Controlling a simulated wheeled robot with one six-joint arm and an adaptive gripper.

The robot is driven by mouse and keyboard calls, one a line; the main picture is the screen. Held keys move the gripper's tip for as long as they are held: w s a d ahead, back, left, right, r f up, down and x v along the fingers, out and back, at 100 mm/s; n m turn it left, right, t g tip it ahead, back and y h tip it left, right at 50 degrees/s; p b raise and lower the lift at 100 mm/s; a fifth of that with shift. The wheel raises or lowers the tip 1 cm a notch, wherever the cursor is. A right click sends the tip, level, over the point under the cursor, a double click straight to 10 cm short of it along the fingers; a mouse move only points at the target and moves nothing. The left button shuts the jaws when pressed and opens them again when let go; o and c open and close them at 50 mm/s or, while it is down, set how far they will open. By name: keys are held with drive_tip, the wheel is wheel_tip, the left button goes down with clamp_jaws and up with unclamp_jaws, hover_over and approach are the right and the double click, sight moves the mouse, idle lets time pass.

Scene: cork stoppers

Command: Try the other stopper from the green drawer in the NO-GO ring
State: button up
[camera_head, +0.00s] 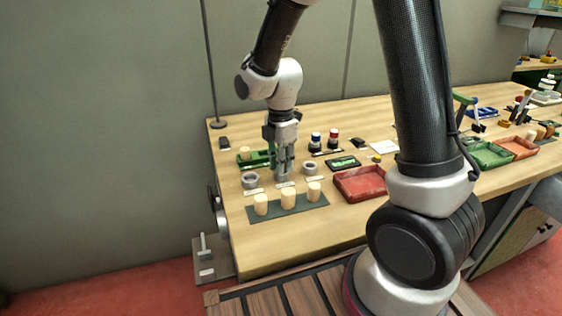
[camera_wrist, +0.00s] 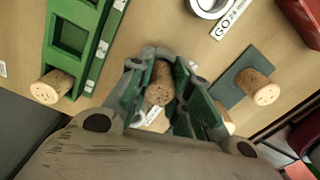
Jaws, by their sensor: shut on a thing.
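My gripper (camera_wrist: 160,65) is shut on a cork stopper (camera_wrist: 160,85), seen between its fingers in the wrist view. In the head view, my gripper (camera_head: 284,172) points down between two grey rings, low above the table. The right ring (camera_head: 310,168) also shows in the wrist view (camera_wrist: 208,6), beside a label reading GO. The left ring (camera_head: 250,180) stands at the left. A label under my gripper is partly covered, and I cannot see whether a ring lies there. The green drawer (camera_head: 262,163) stands behind, with another cork (camera_wrist: 50,88) at its left end.
Three corks, including the middle one (camera_head: 288,200), stand on a dark mat (camera_head: 322,199) in front. A red tray (camera_head: 350,190) lies to the right. Two small bottles (camera_head: 333,140) stand behind the right ring. Bare table lies front left.

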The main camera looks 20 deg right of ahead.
drive_tip(key=o, duration=0.7)
wheel_tip(320, 180, up, 12)
idle(1.0)
drive_tip(key=m, duration=0.3)
drive_tip(key=shift+s+d+f, duration=0.1)
drive_tip(key=shift+s+f, duration=0.05)
drive_tip(key=s+d+r+m+t, duration=0.2)
drive_tip(key=s+d+r+m, duration=0.2)
drive_tip(key=s+d+m, duration=0.3)
drive_tip(key=s+d+r+m+t, duration=0.2)
drive_tip(key=s+d+r+m, duration=0.3)
drive_tip(key=s+m, duration=0.6)
drive_tip(key=s+d, duration=0.1)
drive_tip(key=d, duration=0.1)
drive_tip(key=shift+s+d, duration=0.35)
